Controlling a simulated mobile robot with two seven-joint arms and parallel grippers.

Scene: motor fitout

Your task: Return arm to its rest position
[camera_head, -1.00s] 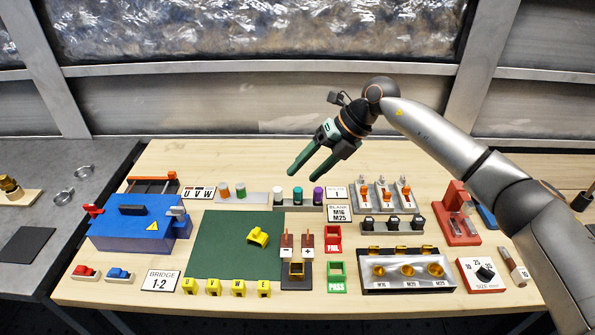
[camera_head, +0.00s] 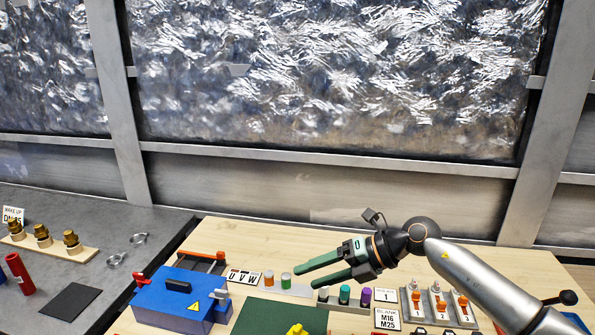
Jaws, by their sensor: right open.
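My right arm comes in from the right side of the view. Its gripper (camera_head: 305,273) has green fingers, is open and empty, and points left above the back part of the wooden table (camera_head: 250,236). The fingers hang over the row of small coloured cylinders near the UVW label (camera_head: 244,277). A gap shows between the two fingers. My left gripper is not in view.
A blue box (camera_head: 178,300) with a red-handled lever stands at the left. A rack with orange-topped parts (camera_head: 439,305) stands below the right arm. A grey side table (camera_head: 85,236) holds brass fittings (camera_head: 42,236) and a red cylinder (camera_head: 20,274). The table's back strip is clear.

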